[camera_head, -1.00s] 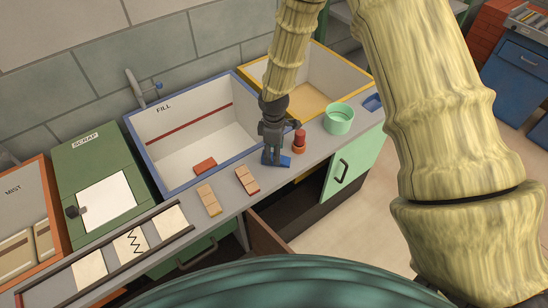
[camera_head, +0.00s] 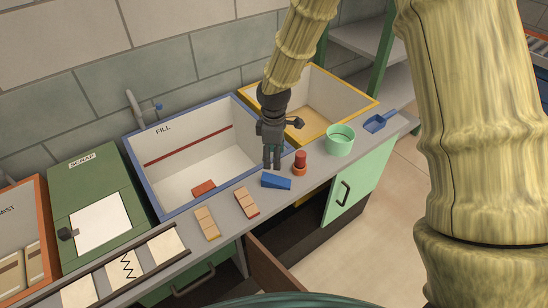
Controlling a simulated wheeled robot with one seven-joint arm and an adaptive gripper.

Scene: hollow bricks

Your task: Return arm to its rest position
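My gripper (camera_head: 272,162) points down at the end of my yellowish, ribbed arm. It hangs above the counter, just behind the blue wedge-shaped piece (camera_head: 276,182), and appears to hold nothing. Its fingers look close together, but the gap between them is too small to judge. The blue piece lies on the grey counter (camera_head: 224,228) by the right front corner of the basin marked FILL (camera_head: 163,190). A red and orange stacked piece (camera_head: 300,163) stands to its right.
Two tan hollow bricks (camera_head: 207,222) (camera_head: 246,202) lie on the counter. A red brick (camera_head: 204,188) is in the FILL basin. A mint-green cup (camera_head: 340,141) and a blue scoop (camera_head: 379,121) stand right. A yellow-rimmed bin (camera_head: 365,101) is behind. A brown door (camera_head: 272,268) hangs open below.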

